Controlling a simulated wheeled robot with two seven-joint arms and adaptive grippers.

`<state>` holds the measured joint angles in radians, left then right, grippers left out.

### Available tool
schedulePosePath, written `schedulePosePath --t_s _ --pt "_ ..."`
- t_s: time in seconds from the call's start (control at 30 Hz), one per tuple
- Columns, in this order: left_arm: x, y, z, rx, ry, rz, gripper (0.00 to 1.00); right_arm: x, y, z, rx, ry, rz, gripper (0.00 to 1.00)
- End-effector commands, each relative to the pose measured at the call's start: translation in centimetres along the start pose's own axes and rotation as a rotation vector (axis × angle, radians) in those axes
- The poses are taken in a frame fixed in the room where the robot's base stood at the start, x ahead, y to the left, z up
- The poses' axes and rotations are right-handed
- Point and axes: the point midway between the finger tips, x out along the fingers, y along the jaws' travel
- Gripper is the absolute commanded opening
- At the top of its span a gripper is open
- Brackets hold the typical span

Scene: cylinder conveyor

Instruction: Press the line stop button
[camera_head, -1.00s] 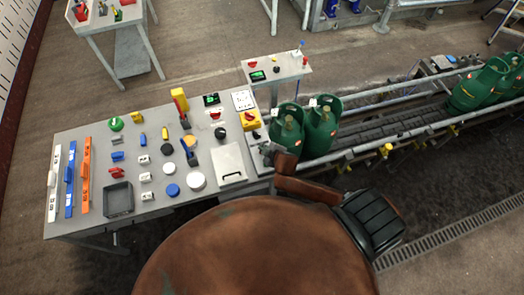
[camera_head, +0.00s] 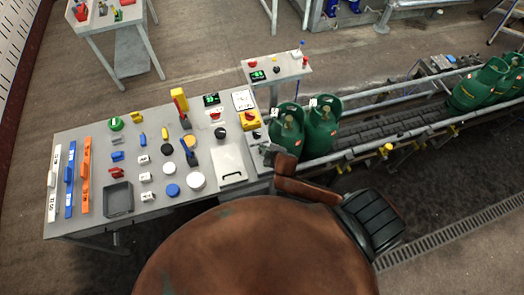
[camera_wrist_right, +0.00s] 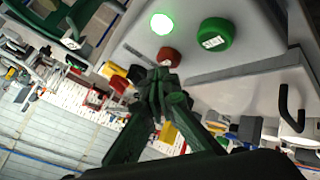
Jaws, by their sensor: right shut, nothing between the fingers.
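In the right wrist view a red button (camera_wrist_right: 168,57) sits on a light grey panel, between a lit green lamp (camera_wrist_right: 162,24) and a larger green button (camera_wrist_right: 216,35). My right gripper (camera_wrist_right: 160,82) is shut and empty, its fingertips together just below the red button in the picture. I cannot tell whether they touch it. In the head view my right gripper (camera_head: 266,148) is small and dark at the right end of the workbench, beside the green cylinders, and largely hidden by my arm. My left gripper is not in view.
Two green gas cylinders (camera_head: 322,126) stand on the conveyor (camera_head: 395,122) right of the bench; others (camera_head: 478,88) stand further along. The grey workbench (camera_head: 75,222) carries switches, buttons and sliders. A small stand (camera_head: 290,65) with a display is behind.

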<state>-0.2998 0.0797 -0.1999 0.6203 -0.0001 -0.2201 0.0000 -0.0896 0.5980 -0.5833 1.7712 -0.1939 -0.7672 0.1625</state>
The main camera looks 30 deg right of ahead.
Motion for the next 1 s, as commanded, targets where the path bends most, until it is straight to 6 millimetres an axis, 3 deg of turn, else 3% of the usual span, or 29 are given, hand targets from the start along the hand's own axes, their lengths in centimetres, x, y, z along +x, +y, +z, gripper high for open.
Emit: schedulePosePath --t_s 1.0 --pt "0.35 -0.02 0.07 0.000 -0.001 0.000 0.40 0.61 -0.48 0.44 0.001 0.000 -0.001 0.00"
